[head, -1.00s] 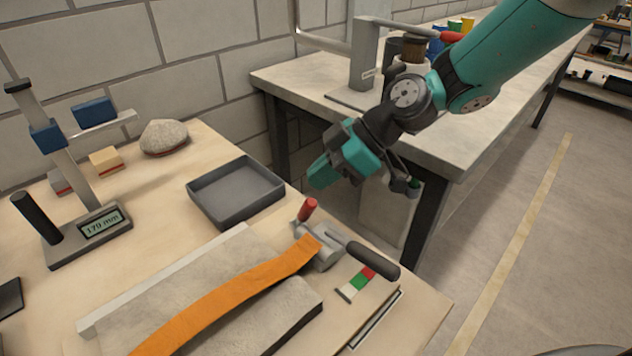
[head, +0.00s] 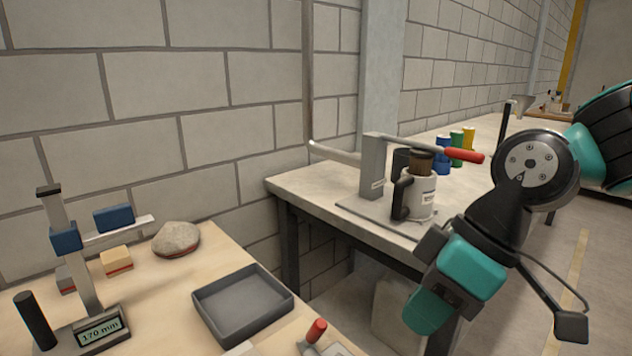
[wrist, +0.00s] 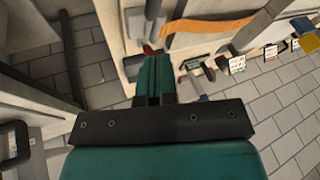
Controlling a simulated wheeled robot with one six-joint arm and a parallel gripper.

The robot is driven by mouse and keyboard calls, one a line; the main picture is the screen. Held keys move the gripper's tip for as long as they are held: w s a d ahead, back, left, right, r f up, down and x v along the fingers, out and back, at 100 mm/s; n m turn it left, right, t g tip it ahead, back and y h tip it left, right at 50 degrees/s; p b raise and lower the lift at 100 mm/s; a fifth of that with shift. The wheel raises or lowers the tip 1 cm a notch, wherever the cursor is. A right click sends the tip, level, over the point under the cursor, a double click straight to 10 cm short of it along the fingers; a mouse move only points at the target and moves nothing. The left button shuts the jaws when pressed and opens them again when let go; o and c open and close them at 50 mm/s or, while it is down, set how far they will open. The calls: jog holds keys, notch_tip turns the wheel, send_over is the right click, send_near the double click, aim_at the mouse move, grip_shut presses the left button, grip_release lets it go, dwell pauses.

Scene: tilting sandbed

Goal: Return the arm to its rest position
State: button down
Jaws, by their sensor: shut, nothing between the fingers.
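My gripper (head: 428,312) hangs at the right of the head view, pointing down and left, in front of the concrete bench. Its teal fingers are together with nothing between them. In the wrist view my gripper (wrist: 152,72) shows its closed fingers pointing away toward the wooden table's edge. It appears apart from the things around it. The rest of my arm bends away to the right of the head view.
The wooden table (head: 180,285) bears a grey tray (head: 243,303), a stone (head: 176,239) and a height gauge (head: 100,325). The bench (head: 300,183) holds a mug (head: 420,195) and a red-handled press (head: 374,165). An orange strip (wrist: 205,25) shows in the wrist view. Floor lies right.

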jog(key=s+d+m+h, duration=0.2)
jog(key=s+d+m, duration=0.15)
jog(key=s, duration=0.35)
notch_tip(320, 180, up, 12)
jog(key=p, duration=1.2)
jog(key=shift+a+r+m+p, duration=0.25)
jog(key=shift+a+m+p, duration=0.05)
jog(key=shift+a+m, duration=0.1)
